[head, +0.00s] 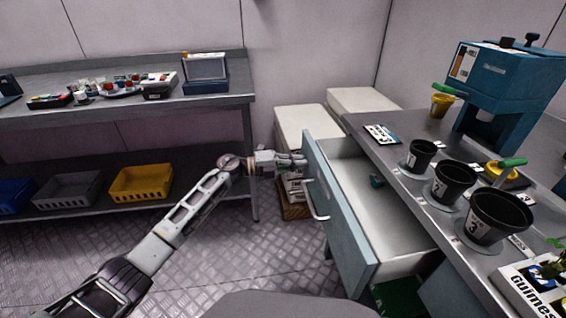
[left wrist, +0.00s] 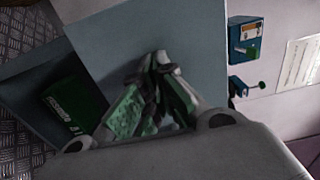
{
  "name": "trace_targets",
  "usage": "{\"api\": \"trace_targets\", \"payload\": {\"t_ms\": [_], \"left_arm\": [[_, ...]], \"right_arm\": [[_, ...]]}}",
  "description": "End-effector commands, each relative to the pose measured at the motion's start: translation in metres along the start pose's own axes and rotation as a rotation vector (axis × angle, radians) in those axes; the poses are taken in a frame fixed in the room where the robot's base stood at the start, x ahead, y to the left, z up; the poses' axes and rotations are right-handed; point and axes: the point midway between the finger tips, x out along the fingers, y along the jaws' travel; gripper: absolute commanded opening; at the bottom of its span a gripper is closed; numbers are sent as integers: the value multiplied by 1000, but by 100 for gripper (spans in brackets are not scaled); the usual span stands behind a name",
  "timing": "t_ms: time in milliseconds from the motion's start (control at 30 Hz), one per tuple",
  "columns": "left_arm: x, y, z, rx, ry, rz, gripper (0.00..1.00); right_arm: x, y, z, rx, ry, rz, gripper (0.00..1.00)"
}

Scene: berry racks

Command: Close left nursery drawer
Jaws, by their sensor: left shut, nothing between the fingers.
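The left nursery drawer (head: 343,222) is pulled open from the grey counter on the right, with a blue-grey front, a pale interior and a metal handle (head: 316,204). My right gripper is not in view.
Numbered black pots (head: 454,181) stand on the counter near a blue machine (head: 510,80). A steel shelf (head: 120,113) with a yellow crate (head: 141,182) is at the left. White boxes (head: 305,128) stand behind the drawer. Metal floor in front of the shelf is clear.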

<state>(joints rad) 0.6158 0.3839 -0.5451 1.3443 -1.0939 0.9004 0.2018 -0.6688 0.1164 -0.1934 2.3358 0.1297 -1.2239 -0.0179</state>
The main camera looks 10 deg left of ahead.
Motion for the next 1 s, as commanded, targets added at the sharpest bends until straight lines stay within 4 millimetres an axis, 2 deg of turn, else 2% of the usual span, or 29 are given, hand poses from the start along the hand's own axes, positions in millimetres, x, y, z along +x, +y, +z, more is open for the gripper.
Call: {"api": "trace_targets", "payload": {"t_ms": [33,267,600,800,1000], "left_arm": [[13,-2,-1,0,3,-1,0],[65,-2,-1,0,3,-2,0],[128,0,-1,0,2,-1,0],[149,0,0,1,1,0,0],[159,0,0,0,0,0,0]], "right_arm": [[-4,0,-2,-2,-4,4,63],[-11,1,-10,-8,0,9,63],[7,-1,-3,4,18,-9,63],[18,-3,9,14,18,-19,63],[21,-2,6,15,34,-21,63]]}}
